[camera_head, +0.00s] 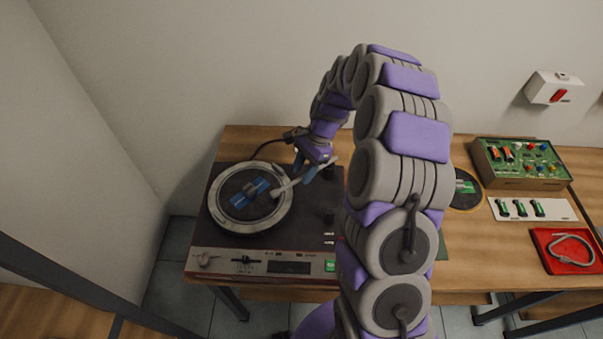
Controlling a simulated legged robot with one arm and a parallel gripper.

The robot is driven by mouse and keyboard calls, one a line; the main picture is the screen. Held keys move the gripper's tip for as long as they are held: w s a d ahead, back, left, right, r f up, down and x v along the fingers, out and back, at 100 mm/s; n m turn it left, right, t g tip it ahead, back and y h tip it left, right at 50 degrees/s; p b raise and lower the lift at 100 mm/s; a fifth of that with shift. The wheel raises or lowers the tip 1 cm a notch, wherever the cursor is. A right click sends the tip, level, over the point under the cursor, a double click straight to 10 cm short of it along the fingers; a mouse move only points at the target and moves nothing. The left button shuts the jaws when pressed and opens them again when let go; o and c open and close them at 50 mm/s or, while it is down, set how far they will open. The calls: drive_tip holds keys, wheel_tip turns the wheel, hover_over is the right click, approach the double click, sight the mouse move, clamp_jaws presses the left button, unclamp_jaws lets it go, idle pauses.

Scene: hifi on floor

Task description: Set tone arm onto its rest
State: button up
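The turntable (228,256) stands on the left end of the wooden table. Its round platter (277,216) has a grey rim and a dark middle with a blue piece on it. The light tone arm (287,187) slants from over the platter's right part up toward the right. My gripper (305,172) points down at the tone arm, its bluish fingertips close to or touching it. The view is too small to tell whether the fingers are closed on it. The tone arm's rest cannot be made out; my arm hides part of the turntable's right side.
A green circuit box (520,183), a white strip with green cells (555,209) and a red tray with a grey cable loop (549,262) are on the right. A dark round disc (473,200) lies behind my arm. A wall closes the back; a switch box (548,88) hangs there.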

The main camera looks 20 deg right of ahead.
drive_tip(key=shift+d+f, duration=0.1)
drive_tip(key=shift+f, duration=0.25)
drive_tip(key=shift+s+a, duration=0.1)
drive_tip(key=shift+a, duration=0.45)
drive_tip(key=shift+c, duration=0.2)
drive_tip(key=shift+a, duration=0.15)
drive_tip(key=shift+c, duration=1.5)
drive_tip(key=shift+d, duration=0.35)
clamp_jaws()
